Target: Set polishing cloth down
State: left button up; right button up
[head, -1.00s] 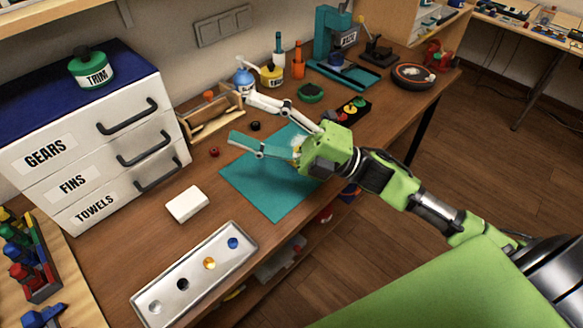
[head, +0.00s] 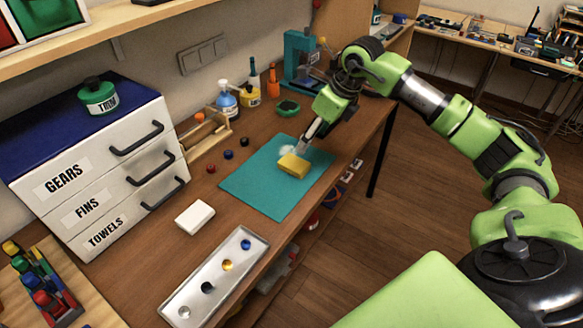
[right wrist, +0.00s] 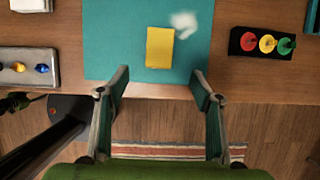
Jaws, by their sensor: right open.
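The polishing cloth, a yellow folded rectangle (head: 293,166), lies on the teal mat (head: 253,187), near the mat's right side. In the right wrist view the cloth (right wrist: 160,47) lies flat on the mat (right wrist: 108,40), ahead of the fingers. A white fluffy patch (right wrist: 184,23) is beside it. My right gripper (head: 310,140) is just behind the cloth in the head view. Its fingers are wide apart with nothing between them in the right wrist view (right wrist: 161,84). My left gripper is not in view.
A white block (head: 194,217) and a metal tray with coloured pieces (head: 213,277) are at the front. The labelled drawer unit (head: 95,165) stands left. Bottles (head: 227,101) and a teal machine (head: 300,62) stand at the back. Small caps lie left of the mat.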

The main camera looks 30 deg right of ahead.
jog(key=p, duration=0.1)
send_over(294, 163)
jog(key=s+d, duration=0.1)
jog(key=s, duration=0.2)
notch_tip(294, 163, down, 7)
jog(key=shift+w+r, duration=0.15)
jog(key=shift+r, duration=0.05)
jog(key=shift+w+f+p, duration=0.2)
jog(key=shift+f+p, duration=0.3)
jog(key=p+x, duration=0.1)
jog(key=x, duration=0.2)
jog(key=shift+w+a+f, duration=0.15)
jog(key=shift+w+f, duration=0.25)
jog(key=shift+f, duration=0.25)
jog(key=c, duration=1.1)
